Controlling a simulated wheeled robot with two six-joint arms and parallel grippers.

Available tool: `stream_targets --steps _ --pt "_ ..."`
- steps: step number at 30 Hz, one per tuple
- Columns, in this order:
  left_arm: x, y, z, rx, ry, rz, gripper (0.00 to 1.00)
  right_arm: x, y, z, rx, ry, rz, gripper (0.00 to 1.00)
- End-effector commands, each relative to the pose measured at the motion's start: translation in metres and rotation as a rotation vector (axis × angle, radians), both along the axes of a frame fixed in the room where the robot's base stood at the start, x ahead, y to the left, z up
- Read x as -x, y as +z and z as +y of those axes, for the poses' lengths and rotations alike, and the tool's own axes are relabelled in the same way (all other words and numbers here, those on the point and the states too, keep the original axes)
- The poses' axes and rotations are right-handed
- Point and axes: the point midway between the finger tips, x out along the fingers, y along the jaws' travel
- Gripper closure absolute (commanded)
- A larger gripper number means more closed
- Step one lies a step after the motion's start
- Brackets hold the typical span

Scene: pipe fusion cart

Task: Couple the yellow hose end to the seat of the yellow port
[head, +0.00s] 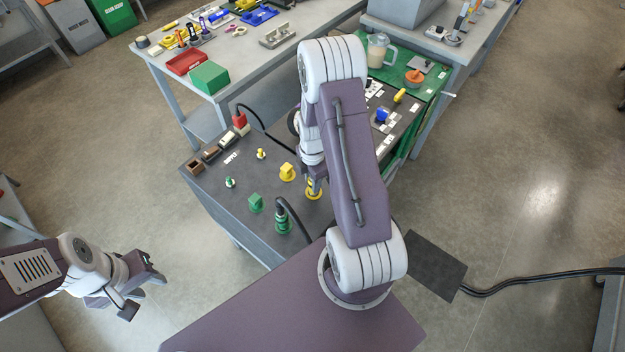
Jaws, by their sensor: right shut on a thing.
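My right gripper (312,182) points down over the dark cart top, partly hidden by my own arm. It is shut on the yellow hose end (310,184), of which only a small part shows. Directly below is the yellow port (314,195), a yellow ring on the cart top. The hose end looks to be at or just above its seat; I cannot tell whether they touch. My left gripper (142,288) is open and empty, over the floor at the left, away from the cart.
A red connector (239,120) with a black cable is farther back. My arm hides the cart's middle.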

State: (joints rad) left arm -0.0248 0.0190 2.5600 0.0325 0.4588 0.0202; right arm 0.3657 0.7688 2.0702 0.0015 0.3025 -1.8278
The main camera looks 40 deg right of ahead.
Motion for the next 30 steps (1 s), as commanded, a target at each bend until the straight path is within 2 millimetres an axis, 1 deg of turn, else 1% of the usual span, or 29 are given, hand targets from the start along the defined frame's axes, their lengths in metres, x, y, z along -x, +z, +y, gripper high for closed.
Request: stream_targets --steps 1,2,3,4,14,17,21,24,27,30 --pt "0.0 -0.002 0.0 0.0 0.0 0.0 0.64 0.0 -0.002 0.0 0.0 0.0 0.0 1.0" --pt "0.0 -0.001 0.0 0.0 0.0 0.0 0.64 0.0 -0.001 0.0 0.0 0.0 0.0 0.6" --pt "0.0 -0.001 0.0 0.0 0.0 0.0 0.64 0.0 -0.001 0.0 0.0 0.0 -0.001 0.49" --pt "0.0 0.0 0.0 0.0 0.0 0.0 0.64 0.0 -0.001 0.0 0.0 0.0 -0.001 0.43" --pt "0.0 -0.001 0.0 0.0 0.0 0.0 0.64 0.0 0.002 0.0 0.0 0.0 -0.001 0.43" --pt "0.0 -0.001 0.0 0.0 0.0 0.0 0.64 -0.001 0.016 -0.001 0.002 0.0 -0.005 0.43" --pt "0.0 -0.002 0.0 0.0 0.0 0.0 0.64 -0.001 0.049 0.0 0.003 0.0 -0.006 0.43" --pt "0.0 -0.002 0.0 0.0 0.0 0.0 0.64 -0.001 0.069 0.0 0.003 0.0 -0.006 0.43" --pt "0.0 -0.002 0.0 0.0 0.0 0.0 0.64 -0.001 0.083 0.0 0.001 0.0 -0.004 0.43" --pt "0.0 -0.002 0.0 0.0 0.0 0.0 0.64 0.0 0.089 0.0 0.001 0.0 -0.002 0.43"
